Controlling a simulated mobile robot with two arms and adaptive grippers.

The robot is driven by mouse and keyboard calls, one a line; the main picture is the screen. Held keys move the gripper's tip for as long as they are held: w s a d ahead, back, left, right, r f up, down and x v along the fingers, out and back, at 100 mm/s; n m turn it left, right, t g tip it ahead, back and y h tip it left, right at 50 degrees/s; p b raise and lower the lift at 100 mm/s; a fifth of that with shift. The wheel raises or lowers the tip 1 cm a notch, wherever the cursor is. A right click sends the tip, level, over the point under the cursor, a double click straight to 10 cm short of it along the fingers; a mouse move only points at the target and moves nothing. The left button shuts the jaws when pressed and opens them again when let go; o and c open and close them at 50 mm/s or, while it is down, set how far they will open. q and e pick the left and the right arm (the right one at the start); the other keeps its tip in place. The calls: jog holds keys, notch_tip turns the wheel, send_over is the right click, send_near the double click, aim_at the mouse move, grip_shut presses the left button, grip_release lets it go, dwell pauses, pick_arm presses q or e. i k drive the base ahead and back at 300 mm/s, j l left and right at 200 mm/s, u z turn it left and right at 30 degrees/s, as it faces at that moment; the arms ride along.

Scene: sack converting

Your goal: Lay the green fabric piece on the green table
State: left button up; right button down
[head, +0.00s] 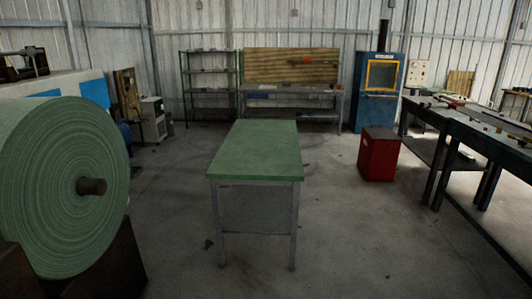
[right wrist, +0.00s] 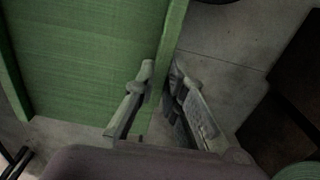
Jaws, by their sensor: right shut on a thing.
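The green table (head: 257,148) stands in the middle of the head view, with a bare green top and grey legs. In the right wrist view, my right gripper (right wrist: 160,76) is shut on the edge strip of the green fabric piece (right wrist: 85,55). The piece spreads out to the upper left of the fingers as a broad, flat green sheet with upturned edges. Grey floor shows beyond it. The green piece does not show in the head view. My left gripper is in neither view.
A large roll of green fabric (head: 60,175) stands close at the left on a dark stand. A red cabinet (head: 378,155) stands right of the table, and a long dark workbench (head: 470,130) runs along the right.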

aim_at(275, 158)
jog(key=i+u, duration=0.15)
jog(key=i, duration=0.45)
jog(key=i+u, duration=0.2)
jog(key=i, duration=0.4)
jog(key=i+l+u, duration=0.15)
jog(key=i, duration=0.45)
jog(key=i+j, duration=0.15)
jog(key=i, duration=0.5)
jog(key=i+j, duration=0.15)
jog(key=i, duration=0.55)
jog(key=i+j+z, duration=0.2)
jog(key=i+z, duration=0.2)
jog(key=i+j+z, duration=0.7)
jog(key=z, duration=0.15)
